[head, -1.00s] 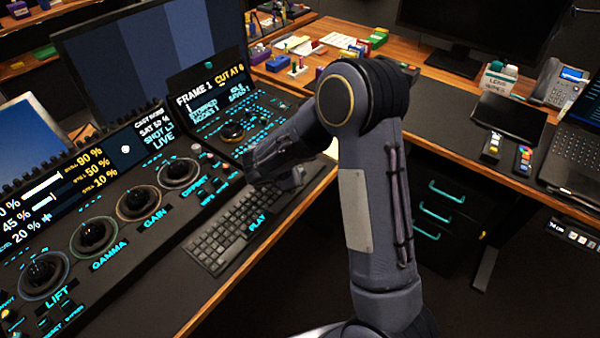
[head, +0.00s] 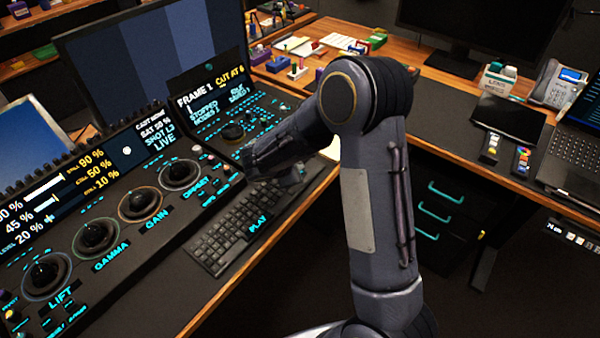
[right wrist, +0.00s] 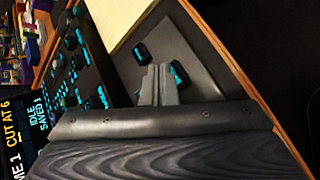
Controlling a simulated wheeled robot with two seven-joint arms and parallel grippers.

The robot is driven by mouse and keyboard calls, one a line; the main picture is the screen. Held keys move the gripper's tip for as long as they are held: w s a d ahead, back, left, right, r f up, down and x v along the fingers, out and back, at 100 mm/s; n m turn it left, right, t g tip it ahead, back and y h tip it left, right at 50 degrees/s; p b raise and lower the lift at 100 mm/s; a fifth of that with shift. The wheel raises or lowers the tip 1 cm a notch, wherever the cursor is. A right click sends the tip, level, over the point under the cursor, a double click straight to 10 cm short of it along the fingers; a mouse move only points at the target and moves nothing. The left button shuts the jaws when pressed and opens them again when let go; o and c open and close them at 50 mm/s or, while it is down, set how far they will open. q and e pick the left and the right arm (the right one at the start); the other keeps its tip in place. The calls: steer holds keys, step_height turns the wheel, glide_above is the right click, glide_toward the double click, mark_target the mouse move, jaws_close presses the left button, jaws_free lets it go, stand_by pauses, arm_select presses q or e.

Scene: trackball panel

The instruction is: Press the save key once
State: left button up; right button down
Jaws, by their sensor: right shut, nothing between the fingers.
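My right gripper (right wrist: 158,85) is shut and empty, its fingertips close to two small dark keys on a grey panel. One key (right wrist: 142,53) with a cyan label lies just beyond the tips. The other key (right wrist: 177,73) is partly hidden beside the right finger. Their labels are too small and tilted to read, so I cannot tell which is the save key or whether the fingers touch it. In the head view the right gripper (head: 290,175) is over the far end of the keyboard. A status screen (right wrist: 35,115) seems to read "IDLE" and "SAVED 1". My left gripper is out of view.
A keyboard (head: 225,238) with a key labelled PLAY lies along the desk's front edge. The trackball panel (head: 125,235) with several ringed balls is to its left. A pale paper pad (right wrist: 118,28) lies beyond the grey panel. The dark floor is right of the desk edge.

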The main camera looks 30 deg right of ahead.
steer(key=shift+r, duration=0.15)
steer(key=shift+r+p, duration=1.7)
steer(key=shift+r, duration=0.75)
steer(key=shift+f, duration=0.1)
steer(key=s+a+r+m+y, duration=0.1)
steer(key=s+r+m+y, duration=0.25)
steer(key=s, duration=0.35)
steer(key=s+a+r+m+g+y+p, duration=0.1)
steer(key=s+r+m+y, duration=0.2)
steer(key=s, duration=0.5)
steer(key=s+a+r+m+y, duration=0.1)
steer(key=s+r+m, duration=0.2)
steer(key=s+m, duration=0.3)
steer(key=s+a+r+m+t+y, duration=0.2)
steer(key=s+a+r+m+y, duration=0.1)
steer(key=s+a, duration=0.4)
steer(key=shift+s+a+m+y, duration=0.3)
steer(key=shift+m+y, duration=0.15)
steer(key=shift+y, duration=0.3)
